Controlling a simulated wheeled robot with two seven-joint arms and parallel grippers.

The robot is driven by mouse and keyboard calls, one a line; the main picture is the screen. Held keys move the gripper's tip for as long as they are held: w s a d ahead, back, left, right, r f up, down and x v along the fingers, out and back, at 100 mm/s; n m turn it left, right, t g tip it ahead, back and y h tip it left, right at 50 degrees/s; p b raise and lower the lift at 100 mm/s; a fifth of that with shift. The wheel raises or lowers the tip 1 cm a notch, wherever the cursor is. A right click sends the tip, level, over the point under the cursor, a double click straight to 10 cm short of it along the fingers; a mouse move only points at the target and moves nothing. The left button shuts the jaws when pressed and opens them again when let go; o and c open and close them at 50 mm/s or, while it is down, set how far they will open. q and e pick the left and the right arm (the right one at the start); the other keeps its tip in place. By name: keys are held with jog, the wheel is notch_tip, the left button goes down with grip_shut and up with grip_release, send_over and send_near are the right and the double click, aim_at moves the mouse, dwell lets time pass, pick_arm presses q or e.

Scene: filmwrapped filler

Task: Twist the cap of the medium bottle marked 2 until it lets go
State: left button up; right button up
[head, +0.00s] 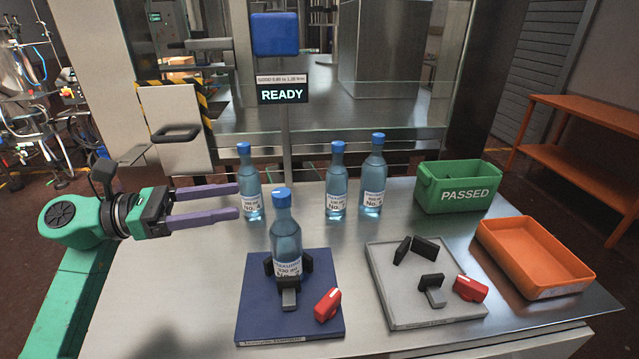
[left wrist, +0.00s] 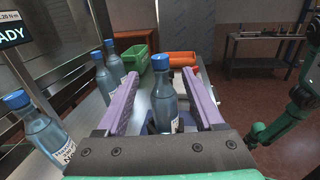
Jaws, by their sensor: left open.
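A blue-capped bottle (head: 287,240) stands upright between dark jaws on a blue plate (head: 248,318); its number is partly hidden. Three more capped bottles stand behind: a left one (head: 250,188), a middle one (head: 337,187) and a right one (head: 374,182). I cannot surely read which is marked 2. My left gripper (head: 238,201) is open and empty, its purple fingers pointing right, left of the clamped bottle and near the left bottle. In the left wrist view the clamped bottle (left wrist: 163,108) shows between the fingers, cap (left wrist: 161,88) on. My right gripper is not seen.
A red lever (head: 328,304) sits on the blue plate. A grey plate (head: 385,270) with black jaws and a red lever lies right. A green PASSED bin (head: 458,190) and an orange tray (head: 535,257) stand further right. A sign (head: 283,92) reads READY.

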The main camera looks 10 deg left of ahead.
aim_at(282, 197)
pick_arm(q)
jog(key=p+x, duration=0.2)
jog(key=x, duration=0.4)
jog(key=p+x, duration=0.2)
jog(key=x, duration=0.4)
jog(key=shift+r+p, duration=0.25)
jog(key=shift+p, duration=0.05)
jog(key=shift+w+d+f, duration=0.15)
jog(key=shift+d+f, duration=0.05)
jog(key=shift+d, duration=0.05)
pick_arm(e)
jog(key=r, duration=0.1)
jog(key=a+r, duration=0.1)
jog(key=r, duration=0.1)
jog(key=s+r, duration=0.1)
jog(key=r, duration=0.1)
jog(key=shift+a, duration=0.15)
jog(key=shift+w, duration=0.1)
pick_arm(q)
jog(key=c, duration=1)
grip_shut()
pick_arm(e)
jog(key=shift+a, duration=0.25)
